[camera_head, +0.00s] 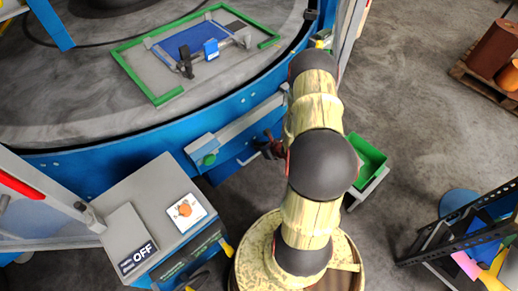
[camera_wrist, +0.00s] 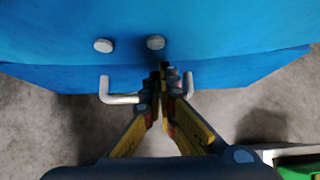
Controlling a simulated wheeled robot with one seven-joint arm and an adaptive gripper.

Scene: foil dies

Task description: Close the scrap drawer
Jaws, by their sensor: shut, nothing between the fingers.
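In the wrist view my gripper (camera_wrist: 165,72) is shut and empty, its fingertips close together in front of a blue panel (camera_wrist: 60,77). A white bent handle (camera_wrist: 122,98) runs behind the fingers, with an end showing on each side; I cannot tell whether the fingers touch it. In the head view my gripper (camera_head: 270,148) is at the blue side of the round machine, partly hidden by my arm. The scrap drawer is not labelled in view. The panel with the handle may be its front, but I cannot tell how far it stands out.
A grey control box (camera_head: 150,215) marked OFF stands at lower left. A green frame (camera_head: 130,75) lies on the round machine top. A dark rack (camera_head: 465,235) stands at right. Floor between is clear.

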